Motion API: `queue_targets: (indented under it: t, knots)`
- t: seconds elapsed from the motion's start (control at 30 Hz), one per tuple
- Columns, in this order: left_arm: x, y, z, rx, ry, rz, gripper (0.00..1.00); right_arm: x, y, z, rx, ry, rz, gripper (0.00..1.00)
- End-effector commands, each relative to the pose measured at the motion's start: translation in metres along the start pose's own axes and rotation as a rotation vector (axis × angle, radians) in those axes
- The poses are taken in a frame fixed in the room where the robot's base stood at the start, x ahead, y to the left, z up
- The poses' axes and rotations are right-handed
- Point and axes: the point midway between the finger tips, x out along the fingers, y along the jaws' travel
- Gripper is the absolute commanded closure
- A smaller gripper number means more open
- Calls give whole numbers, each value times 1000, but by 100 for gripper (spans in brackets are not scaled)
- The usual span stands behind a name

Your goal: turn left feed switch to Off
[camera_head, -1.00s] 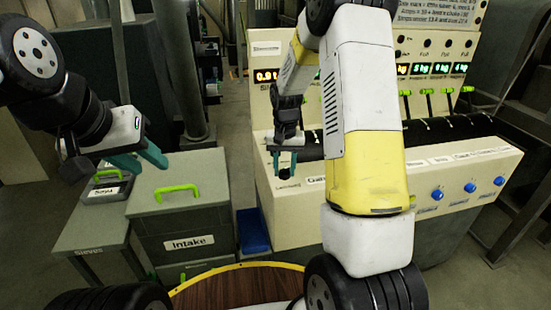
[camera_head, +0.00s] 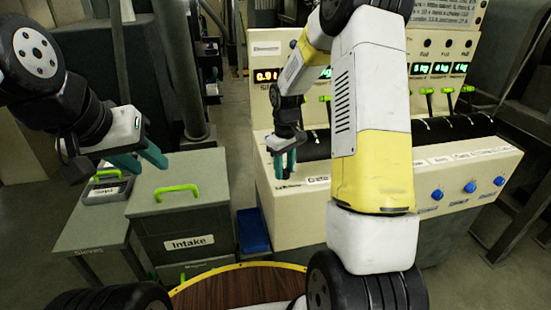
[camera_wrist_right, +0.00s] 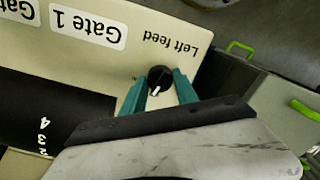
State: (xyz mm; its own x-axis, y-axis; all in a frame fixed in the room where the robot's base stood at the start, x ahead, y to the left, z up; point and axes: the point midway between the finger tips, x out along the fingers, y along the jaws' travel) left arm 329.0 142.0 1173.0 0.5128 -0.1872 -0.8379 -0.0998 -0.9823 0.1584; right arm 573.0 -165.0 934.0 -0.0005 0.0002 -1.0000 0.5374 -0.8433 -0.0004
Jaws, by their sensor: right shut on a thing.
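The left feed switch (camera_wrist_right: 160,76) is a small round black knob with a white pointer mark, on the cream panel (camera_wrist_right: 125,65) next to the upside-down "Left feed" label (camera_wrist_right: 166,36). In the right wrist view the pointer mark slants towards the lower left of the picture. My right gripper (camera_wrist_right: 160,86) has its teal fingers on either side of the knob and is shut on it. In the head view my right gripper (camera_head: 284,172) covers the knob at the panel's left end. My left gripper (camera_head: 148,160) is open and empty above the grey cabinet.
"Gate 1" (camera_wrist_right: 88,28) is labelled beside the switch. Blue knobs (camera_head: 470,187) line the panel's right part, with green-handled levers (camera_head: 448,95) behind. A grey "Intake" cabinet (camera_head: 185,215) with a green handle (camera_head: 177,191) and a blue bin (camera_head: 253,230) stand left of the machine.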

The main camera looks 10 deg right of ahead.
Motion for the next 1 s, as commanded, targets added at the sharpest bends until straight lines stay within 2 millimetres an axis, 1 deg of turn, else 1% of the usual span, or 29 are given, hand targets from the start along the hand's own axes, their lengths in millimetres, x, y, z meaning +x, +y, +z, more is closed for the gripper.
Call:
queue_targets:
  t: [0.2,0.4,0.63,1.0]
  knots:
    - [0,0,0,0,0,0,64,-1,0,0,-142,2,1,100]
    - [0,0,0,0,0,0,64,-1,1,0,-224,1,1,100]
    - [0,0,0,0,0,0,64,-1,0,-1,-265,2,1,100]
    - [0,0,0,0,0,0,64,-1,0,-1,-270,2,2,100]
